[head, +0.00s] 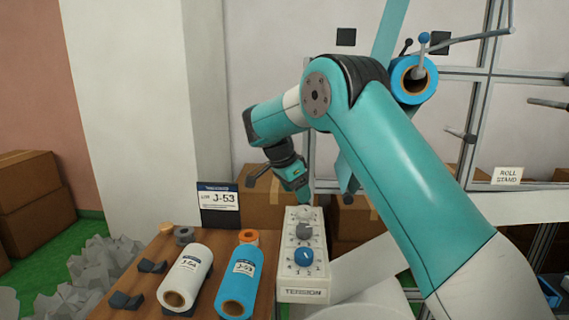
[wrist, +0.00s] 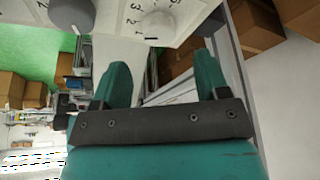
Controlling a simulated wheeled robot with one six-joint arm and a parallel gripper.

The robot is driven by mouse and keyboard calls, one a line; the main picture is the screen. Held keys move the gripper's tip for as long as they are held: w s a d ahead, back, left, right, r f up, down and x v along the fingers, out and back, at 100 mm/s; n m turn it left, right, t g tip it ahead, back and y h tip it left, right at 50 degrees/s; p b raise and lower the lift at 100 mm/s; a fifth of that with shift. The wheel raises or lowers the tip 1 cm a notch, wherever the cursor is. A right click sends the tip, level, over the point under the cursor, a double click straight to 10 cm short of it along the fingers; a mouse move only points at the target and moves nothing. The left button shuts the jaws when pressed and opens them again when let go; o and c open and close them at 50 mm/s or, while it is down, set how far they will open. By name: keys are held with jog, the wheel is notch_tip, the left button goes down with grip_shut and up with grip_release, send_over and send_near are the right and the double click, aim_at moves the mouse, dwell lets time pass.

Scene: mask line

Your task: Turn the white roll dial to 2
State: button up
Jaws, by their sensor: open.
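The tension box (head: 303,294) is a pale panel with three dials in a row on its top. The white dial (head: 304,213) is at the far end, the grey dial (head: 304,232) in the middle and the blue dial (head: 304,257) nearest. In the wrist view the white dial (wrist: 158,24) lies beyond my fingertips, roughly in line with the gap, with printed digits beside it; the grey dial (wrist: 72,13) is to its left. My gripper (wrist: 162,62) is open and empty, apart from the white dial. In the head view it is just behind the dial.
A white roll (head: 186,276) and a blue roll (head: 239,282) lie on the wooden table (head: 130,307) left of the box. A sign reading J-53 (head: 218,198) stands behind them. Cardboard boxes (head: 262,205) are behind the box. A roll stand holds another blue roll (head: 408,85).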

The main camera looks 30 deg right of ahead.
jog(key=p+v, duration=0.3)
jog(key=v, duration=0.8)
jog(key=shift+p, duration=0.4)
jog(key=shift+a, duration=0.1)
jog(key=s+a+n+y, duration=0.3)
jog(key=s+a+n, duration=0.3)
jog(key=s, duration=0.6)
jog(key=s+a+n+y, duration=0.2)
jog(key=s+a+n, duration=0.5)
jog(key=s+n, duration=0.3)
jog(key=s+a+f+n+y, duration=0.1)
jog(key=s+a+n+y, duration=0.2)
jog(key=s, duration=1.1)
jog(key=a+n, duration=0.3)
jog(key=n, duration=0.3)
jog(key=shift+a+y, duration=0.2)
jog(key=shift+y, duration=0.1)
jog(key=shift+s, duration=0.1)
